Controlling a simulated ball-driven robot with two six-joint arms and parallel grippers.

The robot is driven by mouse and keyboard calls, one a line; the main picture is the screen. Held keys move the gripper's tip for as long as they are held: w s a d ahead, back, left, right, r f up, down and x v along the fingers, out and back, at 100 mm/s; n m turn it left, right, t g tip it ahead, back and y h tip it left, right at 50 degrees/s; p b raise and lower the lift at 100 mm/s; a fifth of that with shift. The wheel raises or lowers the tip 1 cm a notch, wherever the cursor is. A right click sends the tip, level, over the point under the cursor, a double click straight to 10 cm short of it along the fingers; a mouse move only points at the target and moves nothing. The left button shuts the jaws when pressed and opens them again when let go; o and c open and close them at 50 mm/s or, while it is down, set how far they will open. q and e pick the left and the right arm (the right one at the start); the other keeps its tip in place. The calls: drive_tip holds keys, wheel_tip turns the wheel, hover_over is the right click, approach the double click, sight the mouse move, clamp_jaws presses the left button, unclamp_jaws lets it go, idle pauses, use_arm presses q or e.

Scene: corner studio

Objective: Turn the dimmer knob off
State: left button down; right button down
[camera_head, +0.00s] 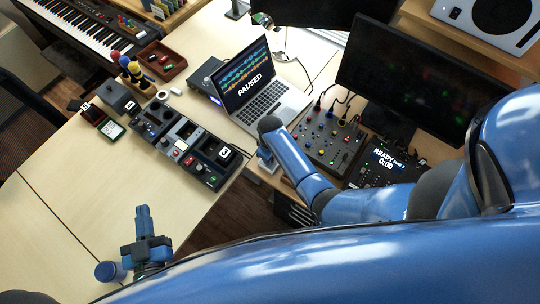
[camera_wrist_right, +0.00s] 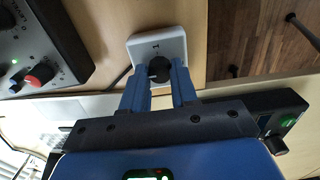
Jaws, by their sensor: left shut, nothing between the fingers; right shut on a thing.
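The dimmer in the right wrist view is a white square plate (camera_wrist_right: 145,47) on a pale wooden face, with a round black knob (camera_wrist_right: 159,69) at its middle. My right gripper (camera_wrist_right: 164,80) is shut on the knob, one blue finger on each side of it. In the head view my right arm reaches to the desk edge beside the laptop, and the knob is hidden there. My left gripper (camera_head: 143,212) is shut and empty, low at the left over the pale desk.
An open laptop (camera_head: 262,101) reading PAUSED stands behind my right arm. A mixer (camera_head: 328,140) and a screen device (camera_head: 385,165) lie right of it. The desk's lower left (camera_head: 60,190) is clear.

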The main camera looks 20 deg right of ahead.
idle(0.5)
drive_tip(key=c, duration=0.9)
unclamp_jaws()
drive_tip(key=shift+o, duration=0.2)
wheel_tip(320, 180, up, 11)
drive_tip(key=shift+w+f, duration=0.1)
drive_tip(key=shift+f, duration=0.05)
